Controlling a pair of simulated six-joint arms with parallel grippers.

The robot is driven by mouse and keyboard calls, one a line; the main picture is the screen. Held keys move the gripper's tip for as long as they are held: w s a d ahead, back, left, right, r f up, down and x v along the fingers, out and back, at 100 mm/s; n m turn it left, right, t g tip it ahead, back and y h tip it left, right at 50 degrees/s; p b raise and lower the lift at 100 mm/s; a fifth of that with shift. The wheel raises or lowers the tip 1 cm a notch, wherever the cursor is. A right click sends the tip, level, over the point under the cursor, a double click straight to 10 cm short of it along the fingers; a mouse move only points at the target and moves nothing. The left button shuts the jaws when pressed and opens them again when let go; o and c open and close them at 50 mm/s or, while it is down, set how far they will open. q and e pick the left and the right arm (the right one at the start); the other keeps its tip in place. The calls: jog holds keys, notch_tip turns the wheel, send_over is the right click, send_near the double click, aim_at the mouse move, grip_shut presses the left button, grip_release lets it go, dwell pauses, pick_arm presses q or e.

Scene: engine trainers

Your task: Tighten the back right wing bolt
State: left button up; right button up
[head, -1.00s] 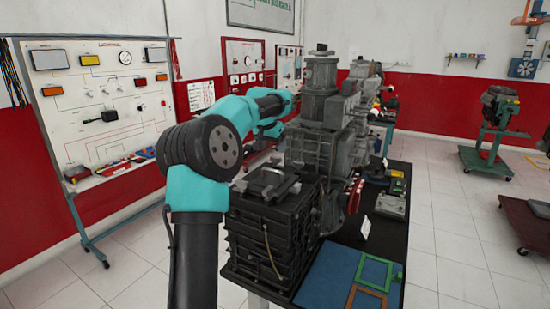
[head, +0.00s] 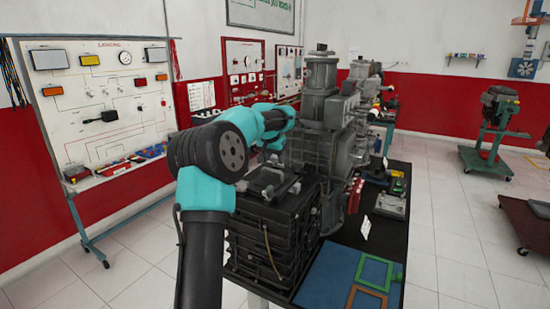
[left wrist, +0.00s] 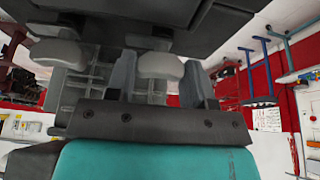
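My left arm comes in from the bottom of the head view and bends over the dark engine (head: 262,240); the gripper tip is mostly hidden there among the engine parts. In the left wrist view my left gripper (left wrist: 158,66) has its two grey fingers apart. A pale rounded knob (left wrist: 160,65), perhaps a wing bolt, shows between them; I cannot tell whether they touch it. A second pale knob (left wrist: 58,52) is to its left, outside the fingers. Wing bolts are too small to make out in the head view. My right gripper is not in view.
A taller grey engine (head: 320,115) stands behind on the black table (head: 385,240). A blue mat (head: 325,268) with a green frame (head: 375,268) lies at the front right. A training board (head: 100,110) stands at the left. Dark engine structure (left wrist: 150,20) is close above the fingers in the wrist view.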

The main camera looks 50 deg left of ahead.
pick_arm(q)
jog(key=c, duration=0.4)
jog(key=shift+m, duration=0.4)
jog(key=m+h, duration=0.1)
jog(key=m, duration=0.2)
jog(key=shift+a, duration=0.1)
jog(key=m+h, duration=0.2)
jog(key=m, duration=0.2)
jog(key=shift+a+m, duration=0.1)
jog(key=shift+m, duration=0.2)
jog(key=m+h, duration=0.1)
jog(key=m, duration=0.1)
jog(key=m+g+h, duration=0.1)
jog(key=m, duration=0.2)
jog(key=shift+w+m+g, duration=0.15)
jog(key=shift+m+g, duration=0.15)
jog(key=shift+m+g+h, duration=0.3)
jog(key=shift+m+g, duration=0.4)
jog(key=shift+m, duration=1.3)
